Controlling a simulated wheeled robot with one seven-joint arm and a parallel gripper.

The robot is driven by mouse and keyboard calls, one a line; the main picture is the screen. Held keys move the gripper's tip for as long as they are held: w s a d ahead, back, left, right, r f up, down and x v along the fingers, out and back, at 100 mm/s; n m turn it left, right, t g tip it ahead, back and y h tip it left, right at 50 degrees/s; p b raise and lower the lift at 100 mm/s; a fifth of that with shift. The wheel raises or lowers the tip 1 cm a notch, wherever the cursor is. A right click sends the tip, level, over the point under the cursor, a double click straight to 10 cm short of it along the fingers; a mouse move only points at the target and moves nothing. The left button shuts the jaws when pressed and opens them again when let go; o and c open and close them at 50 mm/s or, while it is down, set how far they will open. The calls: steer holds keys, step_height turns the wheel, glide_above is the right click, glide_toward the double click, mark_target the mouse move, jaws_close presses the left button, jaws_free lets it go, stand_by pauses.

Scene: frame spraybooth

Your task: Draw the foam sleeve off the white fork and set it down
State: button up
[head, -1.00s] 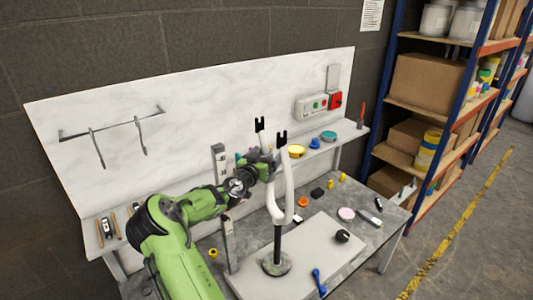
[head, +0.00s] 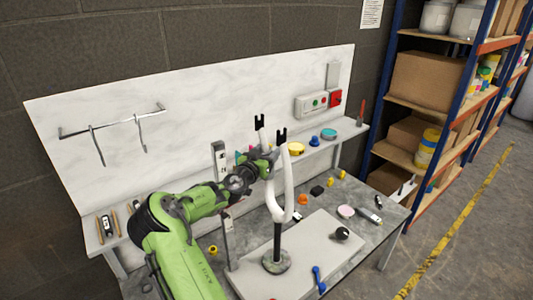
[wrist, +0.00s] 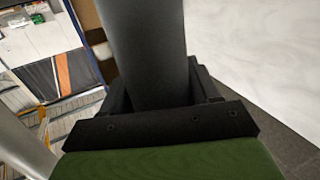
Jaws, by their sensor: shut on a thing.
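The white fork (head: 290,185) stands upright, legs up, on a black stand with a round base on the bench. Both legs end in black forked tips. My gripper (head: 268,160) is at the upper part of the left leg. In the wrist view my gripper (wrist: 160,105) is shut on a dark grey cylinder, which looks like the foam sleeve (wrist: 145,50). The sleeve appears to be around the left leg, below its black tip. My jaws hide part of it, and I cannot tell where its ends are. The paler other leg (wrist: 22,145) shows at the left of the wrist view.
A pale board (head: 315,250) under the stand holds a black knob (head: 342,234) and a blue tool (head: 318,279). Small parts lie on the bench to the right. A grey upright post (head: 219,160) stands left of the fork. A white back panel (head: 220,100) rises behind.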

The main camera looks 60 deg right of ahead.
mark_target(259, 123)
steer(key=shift+w+a+r+p, duration=0.15)
steer(key=shift+r+p, duration=0.15)
steer(key=shift+r, duration=0.7)
steer(key=shift+w+a+r+p, duration=0.1)
steer(key=shift+r+p, duration=0.2)
steer(key=shift+r, duration=0.75)
steer(key=shift+a+r, duration=0.1)
steer(key=shift+w+a+r+p, duration=0.2)
steer(key=shift+r+p, duration=0.1)
steer(key=shift+r, duration=0.65)
steer(key=shift+w+a+r+p, duration=0.15)
steer(key=shift+r+p, duration=0.15)
steer(key=shift+r, duration=0.65)
steer(key=shift+r+p, duration=0.3)
steer(key=shift+r, duration=0.8)
steer(key=shift+w+a+r, duration=0.1)
steer(key=shift+a+r, duration=0.3)
steer(key=shift+r, duration=0.1)
steer(key=shift+r+p, duration=0.35)
steer(key=shift+r, duration=0.15)
